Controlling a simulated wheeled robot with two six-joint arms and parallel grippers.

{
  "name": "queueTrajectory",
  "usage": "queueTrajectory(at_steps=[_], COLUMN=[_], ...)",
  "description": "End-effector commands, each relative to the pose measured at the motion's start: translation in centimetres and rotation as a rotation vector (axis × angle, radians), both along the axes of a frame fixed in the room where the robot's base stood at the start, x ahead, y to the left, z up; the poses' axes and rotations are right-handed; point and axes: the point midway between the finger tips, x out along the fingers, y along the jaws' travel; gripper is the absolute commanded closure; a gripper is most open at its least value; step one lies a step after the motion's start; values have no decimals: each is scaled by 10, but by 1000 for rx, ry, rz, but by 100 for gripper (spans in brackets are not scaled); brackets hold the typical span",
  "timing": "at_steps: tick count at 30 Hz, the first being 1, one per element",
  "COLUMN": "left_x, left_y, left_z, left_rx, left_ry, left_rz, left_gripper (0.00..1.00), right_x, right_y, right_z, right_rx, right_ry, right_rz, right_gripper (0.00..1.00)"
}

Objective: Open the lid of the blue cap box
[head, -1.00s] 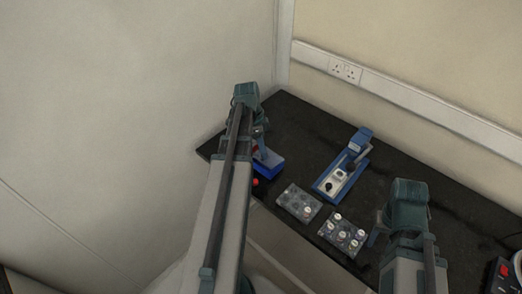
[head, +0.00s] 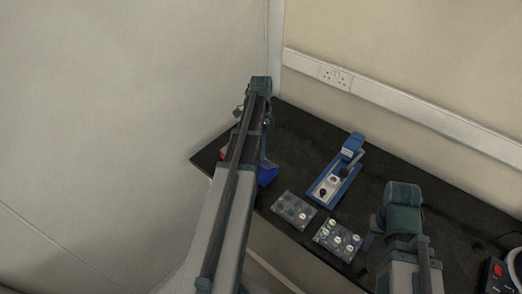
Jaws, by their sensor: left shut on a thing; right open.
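The blue cap box (head: 267,176) is on the left part of the black table. Only a small dark blue piece of it shows beside my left arm. The rest, with most of its lid, is hidden behind the arm. My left gripper (head: 265,163) is at the box and shut on part of it. The fingers are small and partly covered, so the exact hold and the lid's angle cannot be told. My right gripper (head: 372,233) is open and empty over the right part of the table, well away from the box.
A blue device with a lever (head: 335,180) stands mid-table. Two clear trays with round pieces, the left tray (head: 294,210) and the right tray (head: 338,240), lie near the front edge. A small red item (head: 222,154) shows left of my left arm. A red-switched box (head: 497,271) is at far right.

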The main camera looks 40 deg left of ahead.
Motion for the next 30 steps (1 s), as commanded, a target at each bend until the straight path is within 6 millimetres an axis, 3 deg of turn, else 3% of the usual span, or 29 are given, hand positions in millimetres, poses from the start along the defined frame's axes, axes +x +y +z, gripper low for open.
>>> queueTrajectory(at_steps=[5, 6, 10, 22, 30], left_x=[2, 2, 1, 1, 8], left_y=[0, 0, 0, 1, 6], left_z=[0, 0, 0, 3, 23], left_rx=[-1, -1, -2, -2, -2], left_ry=[-4, -4, -4, -2, -2], left_rz=[1, 1, 1, 0, 0], left_gripper=[100, 64, 41, 41, 41], right_x=[0, 0, 0, 0, 0], right_y=[0, 0, 0, 0, 0], right_z=[0, 0, 0, 3, 24], right_rx=[0, 0, 0, 0, 0], right_ry=[0, 0, 0, 0, 0], right_rz=[0, 0, 0, 0, 0], right_gripper=[50, 50, 50, 50, 50])
